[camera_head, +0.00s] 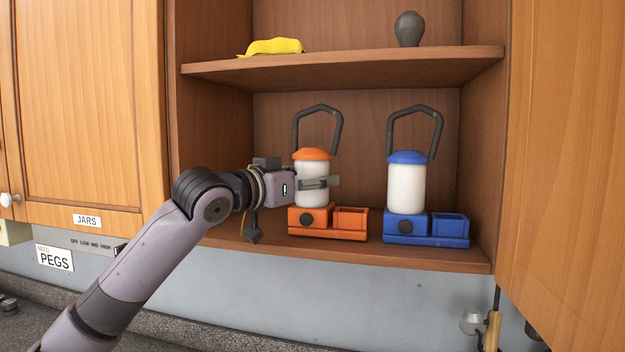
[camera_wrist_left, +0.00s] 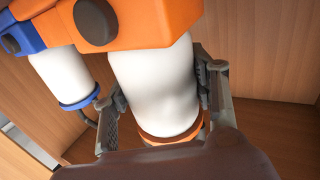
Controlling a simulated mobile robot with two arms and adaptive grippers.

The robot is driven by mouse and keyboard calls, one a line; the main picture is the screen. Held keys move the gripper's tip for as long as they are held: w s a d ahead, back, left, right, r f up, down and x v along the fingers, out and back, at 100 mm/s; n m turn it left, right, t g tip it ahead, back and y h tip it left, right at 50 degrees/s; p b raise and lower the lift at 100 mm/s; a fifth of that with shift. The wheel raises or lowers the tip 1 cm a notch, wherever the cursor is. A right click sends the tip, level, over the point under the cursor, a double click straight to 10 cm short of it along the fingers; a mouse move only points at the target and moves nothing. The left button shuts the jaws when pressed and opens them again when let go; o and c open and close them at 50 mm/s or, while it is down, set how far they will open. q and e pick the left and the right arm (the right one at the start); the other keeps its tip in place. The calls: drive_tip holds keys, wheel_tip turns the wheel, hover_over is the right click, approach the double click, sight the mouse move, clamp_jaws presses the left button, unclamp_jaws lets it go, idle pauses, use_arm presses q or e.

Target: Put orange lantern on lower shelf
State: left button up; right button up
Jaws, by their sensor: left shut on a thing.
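The orange lantern (camera_head: 312,192) is upright at the lower shelf (camera_head: 400,254), left of the blue lantern. It has a white body, an orange cap and base and a dark handle. My left gripper (camera_head: 318,183) comes in from the left and is shut on its white body. In the left wrist view the gripper's fingers (camera_wrist_left: 160,95) lie on both sides of the white body of the orange lantern (camera_wrist_left: 158,85). The base looks to be on or just above the shelf board; I cannot tell which. My right gripper is not in view.
The blue lantern (camera_head: 406,189) stands close on the right and shows in the left wrist view (camera_wrist_left: 66,75). The upper shelf (camera_head: 350,64) above holds a yellow cloth-like item (camera_head: 273,47) and a dark grey bulb-shaped item (camera_head: 408,29). An open cabinet door (camera_head: 570,150) is on the right.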

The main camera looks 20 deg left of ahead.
use_arm(q)
drive_tip(key=o, duration=1.5)
drive_tip(key=shift+s+f, duration=0.1)
drive_tip(key=shift+o, duration=0.6)
drive_tip(key=shift+f, duration=0.15)
drive_tip(key=v, duration=1.1)
drive_tip(key=shift+s+a, duration=0.25)
drive_tip(key=shift+s, duration=0.1)
